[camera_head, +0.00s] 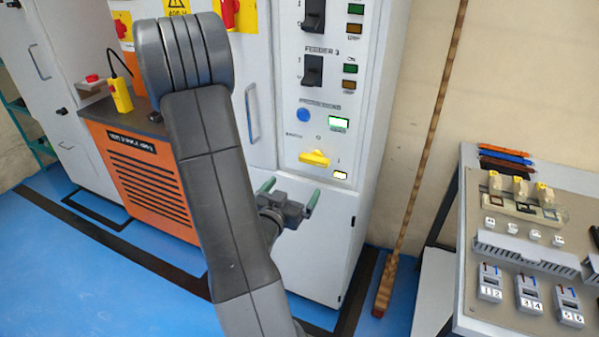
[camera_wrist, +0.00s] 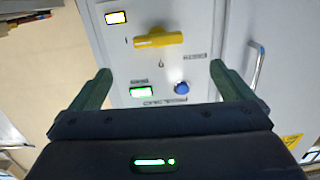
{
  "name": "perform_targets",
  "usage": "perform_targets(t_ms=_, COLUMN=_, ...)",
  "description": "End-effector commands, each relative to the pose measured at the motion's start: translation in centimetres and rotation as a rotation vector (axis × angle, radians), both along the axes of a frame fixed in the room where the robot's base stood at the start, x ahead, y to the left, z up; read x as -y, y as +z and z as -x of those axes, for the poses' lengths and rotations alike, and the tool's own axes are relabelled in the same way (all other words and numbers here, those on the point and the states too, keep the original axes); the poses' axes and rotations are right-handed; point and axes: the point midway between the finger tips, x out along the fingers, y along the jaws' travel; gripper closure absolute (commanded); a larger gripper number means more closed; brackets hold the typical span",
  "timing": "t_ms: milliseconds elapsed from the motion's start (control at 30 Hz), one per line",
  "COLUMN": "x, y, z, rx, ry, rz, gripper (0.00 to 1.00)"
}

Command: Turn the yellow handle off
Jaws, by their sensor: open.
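The yellow handle (camera_head: 314,158) is a rotary knob low on the white cabinet's control panel, lying roughly sideways. It also shows in the wrist view (camera_wrist: 158,40), upside down, beyond and between my fingertips. A lit white indicator sits near one end of it. My gripper (camera_head: 291,193) is open and empty, in front of the cabinet and below the handle in the head view. Its two green fingers (camera_wrist: 160,85) are wide apart in the wrist view, and neither touches the handle.
A blue button (camera_head: 303,115) and a lit green indicator (camera_head: 339,123) sit above the handle. Black feeder switches (camera_head: 312,70) are higher up. A wooden pole (camera_head: 420,160) leans at the wall. A workbench (camera_head: 470,190) with components stands right. An orange unit (camera_head: 140,160) is left.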

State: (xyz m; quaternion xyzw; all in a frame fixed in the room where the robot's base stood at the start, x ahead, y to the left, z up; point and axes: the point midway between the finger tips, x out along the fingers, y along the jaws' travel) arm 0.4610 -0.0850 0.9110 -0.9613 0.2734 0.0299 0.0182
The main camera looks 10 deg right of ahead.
Motion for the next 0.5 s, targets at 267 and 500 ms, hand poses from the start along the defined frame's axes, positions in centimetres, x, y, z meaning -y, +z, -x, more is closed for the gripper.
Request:
perform_targets(t_ms=267, x=0.6, y=-0.1, z=-0.1, rx=0.048, ry=-0.044, rz=0.054, gripper=0.0)
perform_targets(t_ms=500, x=2.5, y=0.0, z=-2.8, rx=0.047, ry=-0.046, rz=0.053, gripper=0.0)
